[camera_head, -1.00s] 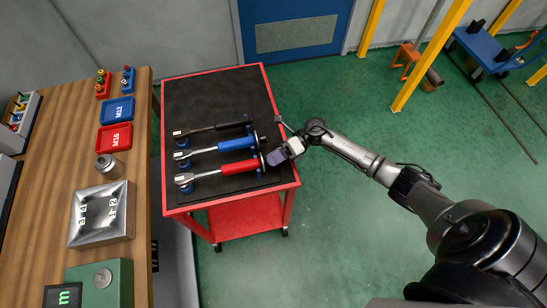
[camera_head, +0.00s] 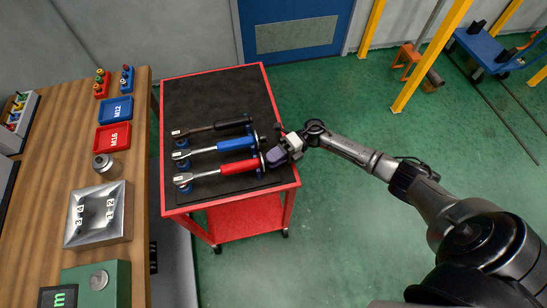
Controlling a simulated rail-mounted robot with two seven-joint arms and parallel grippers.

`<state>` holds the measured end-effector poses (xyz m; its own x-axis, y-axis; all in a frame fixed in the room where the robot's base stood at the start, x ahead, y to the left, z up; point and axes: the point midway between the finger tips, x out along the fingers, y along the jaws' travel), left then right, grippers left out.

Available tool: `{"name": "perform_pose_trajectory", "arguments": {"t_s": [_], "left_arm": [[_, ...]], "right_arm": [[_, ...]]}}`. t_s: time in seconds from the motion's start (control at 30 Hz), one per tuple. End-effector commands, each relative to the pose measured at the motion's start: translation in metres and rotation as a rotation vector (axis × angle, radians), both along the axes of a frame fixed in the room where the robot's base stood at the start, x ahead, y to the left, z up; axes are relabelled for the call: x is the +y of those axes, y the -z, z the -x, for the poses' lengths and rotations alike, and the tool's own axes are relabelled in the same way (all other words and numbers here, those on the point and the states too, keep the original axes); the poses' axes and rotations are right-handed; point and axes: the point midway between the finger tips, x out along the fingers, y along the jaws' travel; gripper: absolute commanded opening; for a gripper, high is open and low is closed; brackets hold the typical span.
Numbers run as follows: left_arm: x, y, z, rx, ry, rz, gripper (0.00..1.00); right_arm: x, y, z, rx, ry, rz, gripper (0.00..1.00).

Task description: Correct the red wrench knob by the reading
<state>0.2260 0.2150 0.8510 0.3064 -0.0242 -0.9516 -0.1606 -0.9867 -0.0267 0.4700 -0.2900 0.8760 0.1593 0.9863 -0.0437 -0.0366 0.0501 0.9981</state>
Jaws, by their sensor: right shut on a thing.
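A wrench with a red handle (camera_head: 239,167) lies on blue holders on the black top of a red cart (camera_head: 219,88). Its knob end is at the right, by the cart's edge. My right gripper (camera_head: 271,158) is at that end, shut on the red wrench's knob, which the fingers mostly hide. A blue-handled wrench (camera_head: 237,142) and a black-handled wrench (camera_head: 232,124) lie parallel behind it. A green device (camera_head: 105,280) with a round grey knob and a dark display (camera_head: 58,298) stands at the lower left; its display is cut off and unreadable as a value. My left gripper is out of view.
The wooden bench (camera_head: 54,190) at the left holds a red M16 tray (camera_head: 113,137), a blue M12 tray (camera_head: 116,109), a metal cylinder (camera_head: 105,166) and a metal tray with marked weights (camera_head: 98,214). Green floor right of the cart is open around my arm.

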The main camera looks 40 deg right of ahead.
Motion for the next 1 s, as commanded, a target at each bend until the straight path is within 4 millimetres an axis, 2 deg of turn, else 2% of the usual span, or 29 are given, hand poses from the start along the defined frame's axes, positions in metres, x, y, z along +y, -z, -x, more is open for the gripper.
{"name": "perform_pose_trajectory", "arguments": {"t_s": [0.37,0.4,0.63,0.67,0.87,1.0], "left_arm": [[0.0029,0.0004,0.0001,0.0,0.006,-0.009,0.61],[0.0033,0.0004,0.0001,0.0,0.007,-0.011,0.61],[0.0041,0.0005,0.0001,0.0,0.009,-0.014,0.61],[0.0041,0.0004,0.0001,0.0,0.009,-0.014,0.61],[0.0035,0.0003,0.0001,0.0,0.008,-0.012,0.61],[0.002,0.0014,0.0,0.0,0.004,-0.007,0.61]], "right_arm": [[-0.0002,0.001,0.0003,0.006,0.0,-0.001,0.06],[-0.0002,0.001,0.0003,0.006,0.0,-0.001,0.31],[-0.0001,0.0007,0.0002,0.005,0.0,-0.001,0.53],[-0.0001,0.0006,0.0002,0.005,0.0,-0.002,0.55],[-0.0001,0.0004,0.0002,0.005,0.0,-0.002,0.55],[-0.0068,0.0007,0.001,0.006,0.001,-0.001,0.55]]}}
